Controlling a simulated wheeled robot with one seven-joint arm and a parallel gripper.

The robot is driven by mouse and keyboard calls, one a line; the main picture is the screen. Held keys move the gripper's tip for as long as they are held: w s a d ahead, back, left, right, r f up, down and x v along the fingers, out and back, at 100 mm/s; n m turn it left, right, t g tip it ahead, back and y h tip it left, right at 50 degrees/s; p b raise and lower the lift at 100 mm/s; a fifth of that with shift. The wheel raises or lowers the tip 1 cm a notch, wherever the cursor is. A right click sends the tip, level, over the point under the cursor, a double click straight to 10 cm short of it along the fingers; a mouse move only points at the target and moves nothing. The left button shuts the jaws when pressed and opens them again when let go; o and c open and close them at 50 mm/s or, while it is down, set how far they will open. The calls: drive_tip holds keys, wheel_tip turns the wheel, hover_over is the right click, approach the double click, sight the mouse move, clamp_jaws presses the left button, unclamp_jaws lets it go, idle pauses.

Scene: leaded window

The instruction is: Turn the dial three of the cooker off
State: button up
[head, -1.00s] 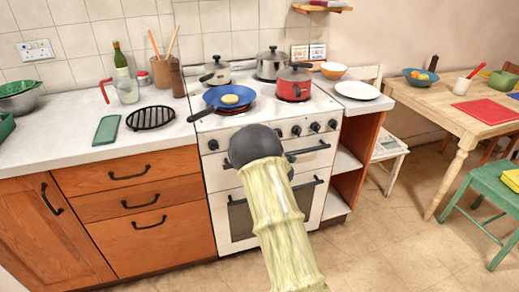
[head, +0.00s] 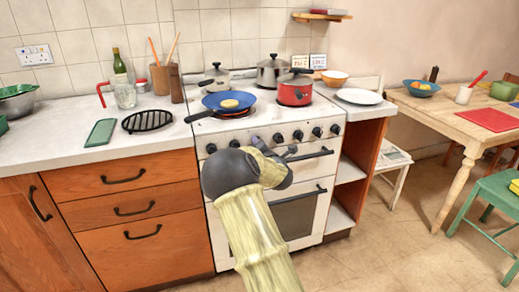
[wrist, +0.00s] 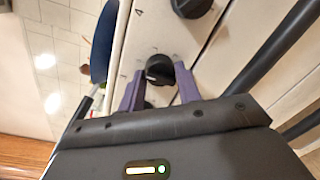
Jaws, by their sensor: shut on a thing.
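The white cooker (head: 300,165) has a row of black dials along its front panel. Several dials show to the right of my gripper, such as one dial (head: 298,135), and one stands at the far left (head: 211,148). My gripper (wrist: 158,78) has its two purple fingers on either side of a black dial (wrist: 158,68) in the wrist view, shut on it. In the head view my gripper (head: 262,148) is at the panel and hides the dial it holds. Another dial (wrist: 190,5) shows further along the panel. I cannot read the held dial's number.
The oven door handle (head: 312,155) sticks out just below the dials. A blue frying pan (head: 229,103) with a yellow round piece, a red pot (head: 294,92) and steel pots stand on the hob. The floor (head: 380,245) in front is clear.

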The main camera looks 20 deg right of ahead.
drive_tip(key=shift+a, duration=0.1)
drive_tip(key=o, duration=1)
drive_tip(key=shift+c, duration=0.2)
drive_tip(key=s+p, duration=0.1)
drive_tip(key=s, duration=1.6)
drive_tip(key=shift+s+a+r, duration=0.2)
drive_tip(key=shift+a+r, duration=0.05)
drive_tip(key=shift+r, duration=0.2)
